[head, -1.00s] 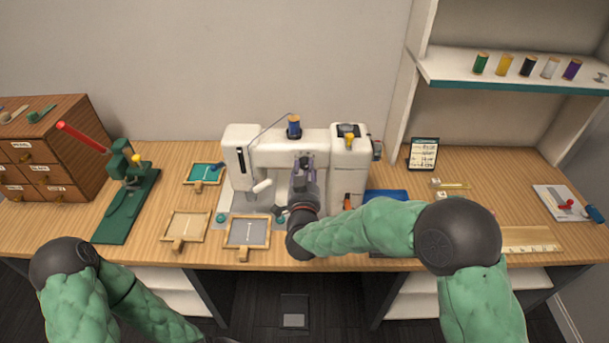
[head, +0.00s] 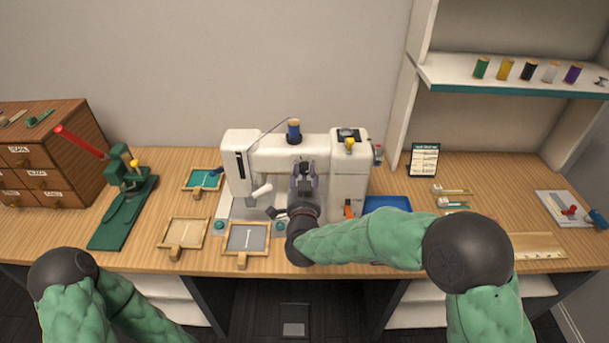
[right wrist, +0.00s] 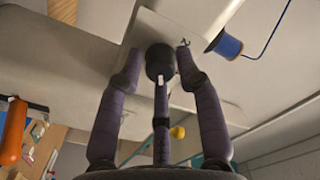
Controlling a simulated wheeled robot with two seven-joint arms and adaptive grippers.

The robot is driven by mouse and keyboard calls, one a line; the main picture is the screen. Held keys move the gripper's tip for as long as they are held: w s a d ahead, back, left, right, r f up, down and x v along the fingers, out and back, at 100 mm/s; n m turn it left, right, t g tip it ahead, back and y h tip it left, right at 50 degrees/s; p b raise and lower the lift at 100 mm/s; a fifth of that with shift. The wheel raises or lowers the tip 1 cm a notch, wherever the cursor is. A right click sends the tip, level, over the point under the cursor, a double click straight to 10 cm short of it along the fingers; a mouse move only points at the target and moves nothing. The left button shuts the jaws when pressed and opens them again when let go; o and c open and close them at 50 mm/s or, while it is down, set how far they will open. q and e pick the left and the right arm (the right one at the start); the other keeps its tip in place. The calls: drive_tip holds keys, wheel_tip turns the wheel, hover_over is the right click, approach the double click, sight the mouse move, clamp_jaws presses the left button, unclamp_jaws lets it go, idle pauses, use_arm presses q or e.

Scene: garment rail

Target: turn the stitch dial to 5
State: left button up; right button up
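The white sewing machine (head: 262,160) stands at the middle of the table. In the right wrist view its stitch dial, a dark round knob (right wrist: 159,58) with a white mark, sits on a pale plate with a small "2" at its upper right. My right gripper (head: 303,166) is at the machine's front and hides the dial in the head view. In the right wrist view its fingers (right wrist: 159,54) are spread on either side of the knob, with narrow gaps apparent; firm contact cannot be told. My left arm shows at the lower left, but its gripper is out of view.
A blue spool (head: 293,132) stands on top of the machine. Framed fabric pieces (head: 245,237) lie in front and to the left. A green press (head: 124,205) stands farther left. A blue tray (head: 388,203) and a small sign (head: 424,160) are on the right.

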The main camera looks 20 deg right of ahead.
drive_tip(key=shift+o, duration=0.3)
drive_tip(key=shift+s, duration=0.1)
drive_tip(key=v, duration=1.1)
drive_tip(key=shift+s, duration=0.35)
drive_tip(key=shift+a, duration=0.15)
